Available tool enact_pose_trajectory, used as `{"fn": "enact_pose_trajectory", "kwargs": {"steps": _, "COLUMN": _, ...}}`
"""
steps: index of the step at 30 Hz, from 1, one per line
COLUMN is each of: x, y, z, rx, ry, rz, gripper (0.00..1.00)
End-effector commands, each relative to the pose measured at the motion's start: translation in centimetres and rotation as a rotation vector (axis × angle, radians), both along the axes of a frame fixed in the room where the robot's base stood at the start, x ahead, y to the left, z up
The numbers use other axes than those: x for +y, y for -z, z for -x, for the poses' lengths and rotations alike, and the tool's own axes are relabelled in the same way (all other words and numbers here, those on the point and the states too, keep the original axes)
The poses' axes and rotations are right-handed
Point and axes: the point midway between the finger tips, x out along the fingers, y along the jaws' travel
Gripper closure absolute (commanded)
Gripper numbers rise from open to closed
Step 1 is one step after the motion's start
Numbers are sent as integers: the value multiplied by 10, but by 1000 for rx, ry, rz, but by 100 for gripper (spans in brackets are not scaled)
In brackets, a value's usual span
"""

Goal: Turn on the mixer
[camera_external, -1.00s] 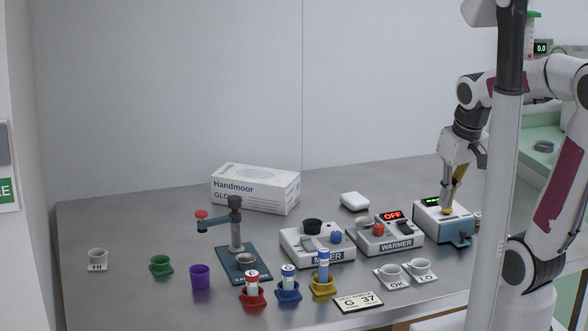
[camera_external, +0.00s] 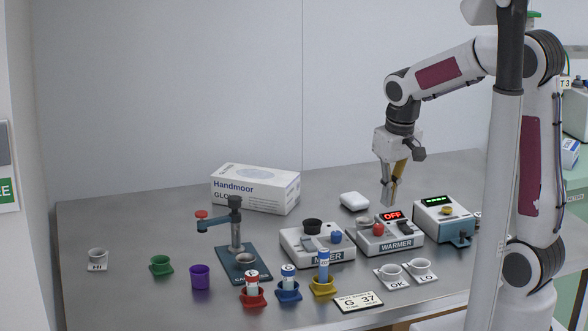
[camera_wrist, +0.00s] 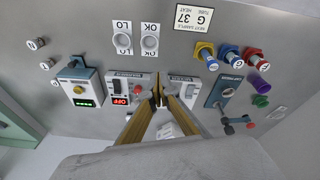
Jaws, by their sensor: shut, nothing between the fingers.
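In the wrist view the mixer (camera_wrist: 182,80) is partly hidden behind my fingers. My gripper (camera_external: 388,204) is shut and empty, raised above the back of the warmer (camera_external: 397,244), to the right of the mixer and apart from both. In the wrist view its fingertips (camera_wrist: 163,98) lie over the gap between warmer and mixer. I see no lit display on the mixer.
The warmer shows a red OFF display (camera_external: 392,215) and a red knob (camera_external: 378,229). Right of it stands a white-and-blue device (camera_external: 444,222) with a green display. Left stand a teal press (camera_external: 236,245), coloured cups with tubes, and a Handmoor glove box (camera_external: 255,190).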

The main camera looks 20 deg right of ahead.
Motion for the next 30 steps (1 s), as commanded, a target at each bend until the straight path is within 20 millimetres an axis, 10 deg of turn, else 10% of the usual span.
{"fn": "enact_pose_trajectory", "kwargs": {"steps": 30, "x": 119, "y": 32, "z": -133, "rx": -100, "ry": 152, "rz": -23, "gripper": 100}}
